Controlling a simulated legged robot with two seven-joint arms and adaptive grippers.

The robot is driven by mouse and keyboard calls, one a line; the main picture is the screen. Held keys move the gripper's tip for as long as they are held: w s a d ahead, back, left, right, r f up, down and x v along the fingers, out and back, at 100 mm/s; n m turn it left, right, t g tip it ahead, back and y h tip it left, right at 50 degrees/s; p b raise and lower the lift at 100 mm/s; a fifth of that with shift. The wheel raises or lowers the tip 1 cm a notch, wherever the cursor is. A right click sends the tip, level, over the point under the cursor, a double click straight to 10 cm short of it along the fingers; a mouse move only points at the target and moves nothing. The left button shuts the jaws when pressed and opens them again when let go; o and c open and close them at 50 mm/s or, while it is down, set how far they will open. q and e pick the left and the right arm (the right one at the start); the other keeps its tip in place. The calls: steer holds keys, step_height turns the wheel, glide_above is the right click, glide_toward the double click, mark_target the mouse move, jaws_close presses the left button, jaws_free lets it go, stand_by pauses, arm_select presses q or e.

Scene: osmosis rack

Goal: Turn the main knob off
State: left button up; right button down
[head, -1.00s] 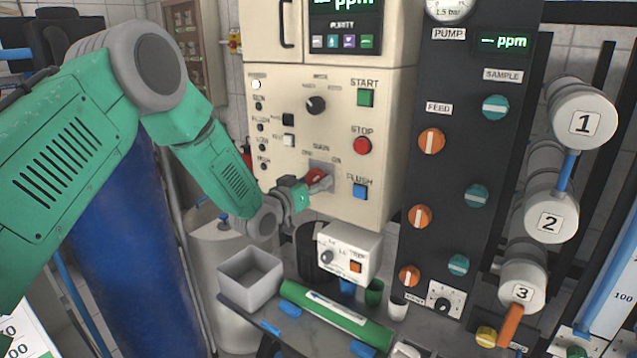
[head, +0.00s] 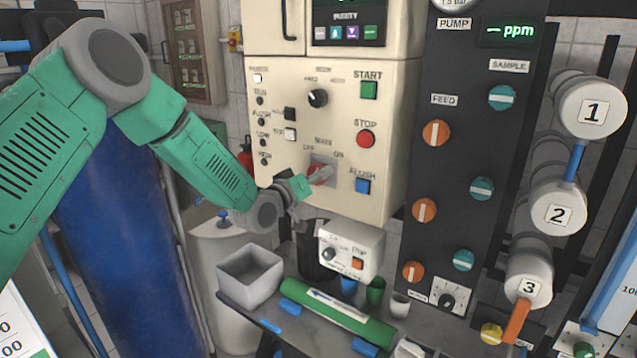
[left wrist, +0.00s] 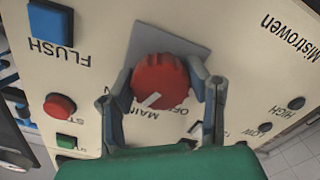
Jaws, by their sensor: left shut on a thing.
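The red main knob (head: 316,176) sits on a grey plate on the cream control panel (head: 392,130), with OFF and ON labels above it. In the left wrist view the knob (left wrist: 160,78) is seen close up. My left gripper (head: 308,180) reaches in from the left at the knob. In the left wrist view its two grey fingers (left wrist: 165,84) are shut on the knob, one on each side. In the head view the fingers partly hide it. My right gripper is in neither view.
Close by are the blue flush button (head: 363,186), red stop button (head: 366,139) and a black selector knob (head: 317,98). A small white control box (head: 352,249) is below. A grey bin (head: 249,274) and green cylinder (head: 338,312) lie on the bench.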

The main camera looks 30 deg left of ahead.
arm_select(q)
steer(key=shift+a+f+n+b, duration=0.15)
steer(key=shift+n+b, duration=0.35)
steer(key=shift+n, duration=0.6)
steer(key=n+b, duration=0.3)
steer(key=n, duration=0.1)
steer(key=n+b, duration=0.3)
steer(key=n, duration=0.1)
steer(key=shift+f, duration=0.1)
steer(key=shift+n+b, duration=1.7)
steer(key=shift+s, duration=0.1)
steer(key=o, duration=1)
steer(key=shift+o, duration=0.8)
steer(key=shift+a, duration=0.15)
